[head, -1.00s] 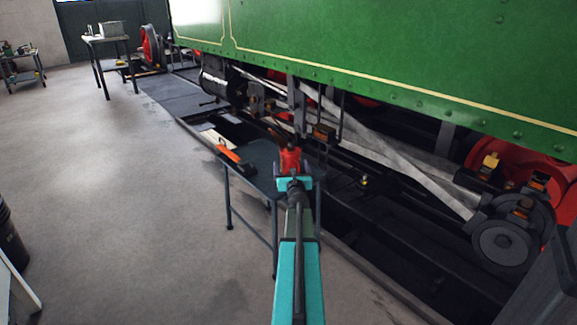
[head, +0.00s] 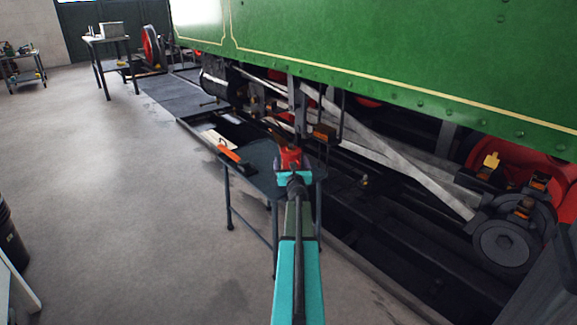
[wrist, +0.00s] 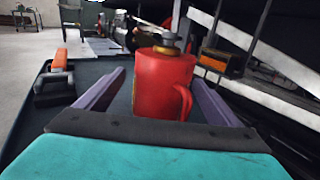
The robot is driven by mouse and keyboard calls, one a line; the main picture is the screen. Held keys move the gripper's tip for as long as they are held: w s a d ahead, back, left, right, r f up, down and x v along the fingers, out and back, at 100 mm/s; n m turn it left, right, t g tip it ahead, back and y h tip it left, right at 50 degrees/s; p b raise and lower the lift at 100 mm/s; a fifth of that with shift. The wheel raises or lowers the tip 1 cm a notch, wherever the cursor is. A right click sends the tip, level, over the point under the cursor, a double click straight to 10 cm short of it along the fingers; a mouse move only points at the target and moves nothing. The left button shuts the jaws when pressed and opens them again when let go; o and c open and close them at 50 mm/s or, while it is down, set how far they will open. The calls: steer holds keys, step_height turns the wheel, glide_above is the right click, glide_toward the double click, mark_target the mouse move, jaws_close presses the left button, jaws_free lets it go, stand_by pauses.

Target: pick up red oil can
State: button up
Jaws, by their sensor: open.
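The red oil can (wrist: 157,84) stands upright on a dark table, with its handle on the right and a metal cap and spout on top. It also shows in the head view (head: 290,156), partly hidden behind my gripper (head: 292,168). In the wrist view my gripper (wrist: 162,88) is open, with one purple finger left of the can and the other right of it. The can's body is between the fingers, and I see a gap on the left side. Whether the right finger touches the handle I cannot tell.
An orange-and-black tool (head: 232,156) lies on the left part of the dark table (head: 262,152). The green steam tram (head: 400,50) with its rods and wheels stands close on the right. Open floor (head: 130,200) lies to the left.

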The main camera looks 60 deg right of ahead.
mark_target(291, 152)
steer(key=shift+x, duration=1.45)
steer(key=shift+c, duration=0.3)
steer(key=shift+r, duration=0.1)
steer(key=c, duration=1.5)
steer(key=shift+c, duration=0.2)
steer(key=shift+s+a+r+p, duration=0.1)
steer(key=shift+r+p, duration=0.9)
steer(key=shift+r, duration=1)
steer(key=r+v, duration=0.1)
steer(key=v, duration=1.4)
steer(key=shift+a+p, duration=0.45)
